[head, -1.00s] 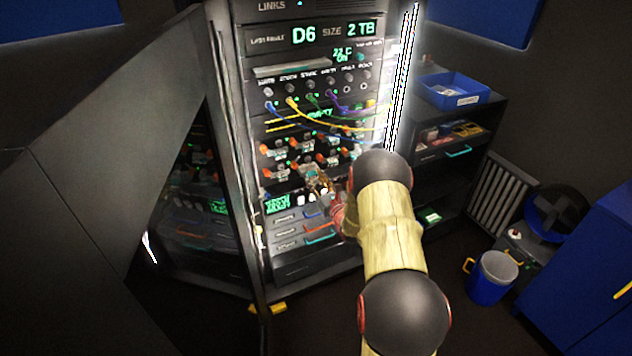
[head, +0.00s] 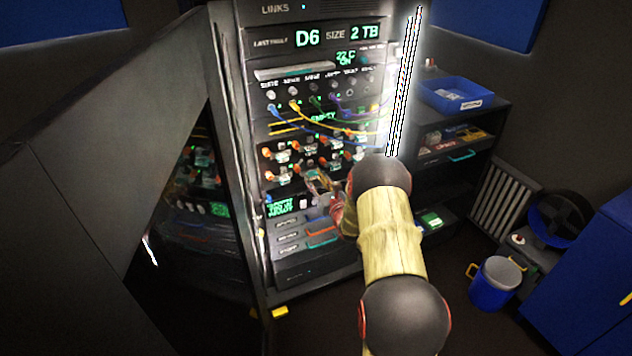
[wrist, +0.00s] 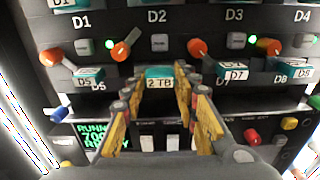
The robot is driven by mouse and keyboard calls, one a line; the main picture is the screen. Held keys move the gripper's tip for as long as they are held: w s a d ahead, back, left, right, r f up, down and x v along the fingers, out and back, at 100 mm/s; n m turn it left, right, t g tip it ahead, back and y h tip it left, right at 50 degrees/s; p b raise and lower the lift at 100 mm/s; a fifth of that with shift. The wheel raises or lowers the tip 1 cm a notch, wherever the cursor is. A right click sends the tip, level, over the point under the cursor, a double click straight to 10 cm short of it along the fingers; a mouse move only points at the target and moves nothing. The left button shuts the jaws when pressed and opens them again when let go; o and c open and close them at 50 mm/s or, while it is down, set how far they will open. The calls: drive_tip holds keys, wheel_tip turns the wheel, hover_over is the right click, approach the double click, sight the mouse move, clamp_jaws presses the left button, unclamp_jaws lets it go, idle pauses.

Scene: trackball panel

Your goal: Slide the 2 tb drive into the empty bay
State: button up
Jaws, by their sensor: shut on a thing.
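The 2 TB drive (wrist: 159,84) has a teal label and sits between the yellow fingers of my gripper (wrist: 153,98) in the wrist view. My gripper is shut on it. The drive is in line with the D6 column, between the D5 drive (wrist: 88,75) and the D7 drive (wrist: 234,72). How far it is inside the bay cannot be told. In the head view my gripper (head: 320,186) is at the lower right of the drive rows, and the drive is too small and blurred to make out there. The rack display (head: 307,38) reads D6 and 2 TB.
Orange-red levers stand beside the drives, one (wrist: 197,48) close above the right finger. Coloured cables (head: 330,112) hang above the drive rows. A lower panel with buttons (wrist: 172,143) lies below the gripper. A blue bin (head: 455,95) stands on the right shelf.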

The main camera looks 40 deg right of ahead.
drive_tip(key=shift+b+x, duration=0.3)
drive_tip(key=shift+x, duration=0.55)
drive_tip(key=o, duration=1.2)
drive_tip(key=v, duration=1.2)
